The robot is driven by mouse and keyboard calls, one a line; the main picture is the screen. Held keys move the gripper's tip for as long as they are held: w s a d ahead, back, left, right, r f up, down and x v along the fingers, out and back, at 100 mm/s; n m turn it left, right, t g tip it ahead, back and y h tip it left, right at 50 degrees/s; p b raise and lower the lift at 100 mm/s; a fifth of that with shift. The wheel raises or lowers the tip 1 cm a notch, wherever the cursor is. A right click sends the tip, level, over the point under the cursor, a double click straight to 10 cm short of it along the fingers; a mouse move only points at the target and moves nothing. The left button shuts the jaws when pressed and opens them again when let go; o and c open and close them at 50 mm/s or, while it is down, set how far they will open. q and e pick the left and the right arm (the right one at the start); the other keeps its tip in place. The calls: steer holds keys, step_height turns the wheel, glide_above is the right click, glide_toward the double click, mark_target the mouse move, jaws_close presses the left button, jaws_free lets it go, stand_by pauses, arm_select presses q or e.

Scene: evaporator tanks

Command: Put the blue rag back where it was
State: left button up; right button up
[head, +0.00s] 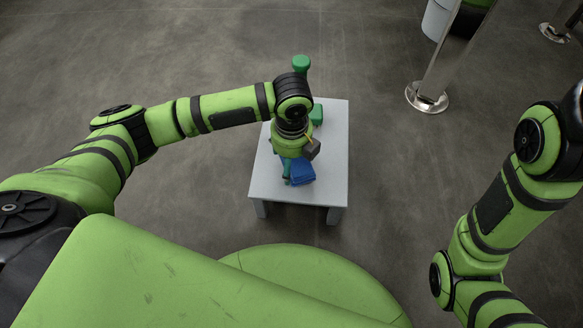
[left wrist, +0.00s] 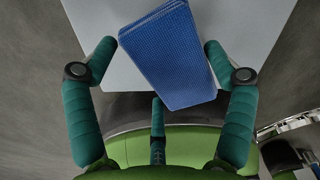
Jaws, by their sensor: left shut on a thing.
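The blue rag (left wrist: 165,55) is a folded, textured blue cloth. In the left wrist view it lies among the dark teal fingers of my left gripper (left wrist: 159,52), tilted to one side. My left gripper (head: 289,172) is shut on it. In the head view the rag (head: 303,172) shows at the gripper's lower right, over the near part of the small grey table (head: 334,150). I cannot tell whether the rag touches the tabletop. My wrist hides part of the table. My right gripper is out of view.
A green object (head: 316,114) stands on the far part of the table. A green round-topped thing (head: 300,63) shows behind my left wrist, its lower part hidden. A metal post with a round foot (head: 426,97) stands at the upper right. The right strip of the tabletop is clear.

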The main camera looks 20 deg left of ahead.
arm_select(q)
step_height(320, 180, down, 3)
steer(key=shift+r+b, duration=0.2)
steer(key=shift+b, duration=0.45)
steer(key=o, duration=1.2)
steer(key=shift+c, duration=0.2)
